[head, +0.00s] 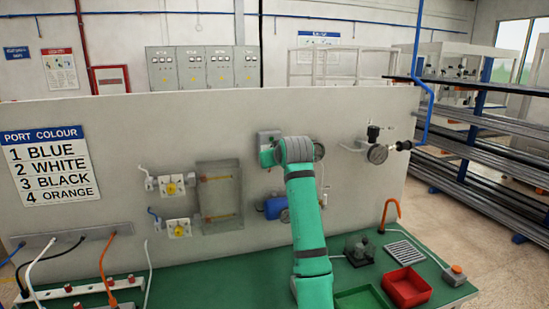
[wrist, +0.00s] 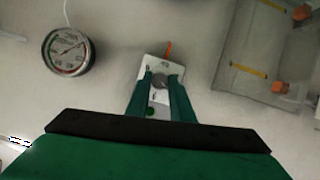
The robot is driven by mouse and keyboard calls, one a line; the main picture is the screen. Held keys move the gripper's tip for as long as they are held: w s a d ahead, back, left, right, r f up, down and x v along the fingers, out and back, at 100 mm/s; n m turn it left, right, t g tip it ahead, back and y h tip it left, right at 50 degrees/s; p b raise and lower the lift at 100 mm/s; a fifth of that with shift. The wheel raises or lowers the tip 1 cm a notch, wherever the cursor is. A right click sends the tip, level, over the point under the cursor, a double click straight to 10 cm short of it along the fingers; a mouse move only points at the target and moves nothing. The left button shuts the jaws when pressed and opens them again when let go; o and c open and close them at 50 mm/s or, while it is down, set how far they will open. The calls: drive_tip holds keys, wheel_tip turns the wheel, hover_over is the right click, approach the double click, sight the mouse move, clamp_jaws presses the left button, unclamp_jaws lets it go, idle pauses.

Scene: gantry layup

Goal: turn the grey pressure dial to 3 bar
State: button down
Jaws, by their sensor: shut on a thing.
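The grey pressure dial (wrist: 159,80) sits on a pale plate (wrist: 148,73) fixed to the wall panel. In the wrist view my gripper (wrist: 161,84) has its two green fingers on either side of the dial, shut on it. An orange mark (wrist: 168,48) shows beyond the dial, and a green spot (wrist: 150,110) shows between the fingers. The scale is too small and covered to read. In the head view a grey box (head: 266,137) shows behind my wrist, and the dial and fingertips are hidden.
A round gauge (wrist: 68,51) is beside the dial; its reading is unclear. A clear-fronted box (head: 220,190) and yellow-knobbed valves (head: 172,189) are on the panel. A red tray (head: 407,287) stands on the green bench.

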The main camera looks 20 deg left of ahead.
drive_tip(key=shift+f, duration=0.1)
idle(0.3)
drive_tip(key=c, duration=1.5)
unclamp_jaws()
drive_tip(key=shift+c, duration=0.2)
drive_tip(key=v, duration=1.1)
drive_tip(key=shift+w, duration=0.1)
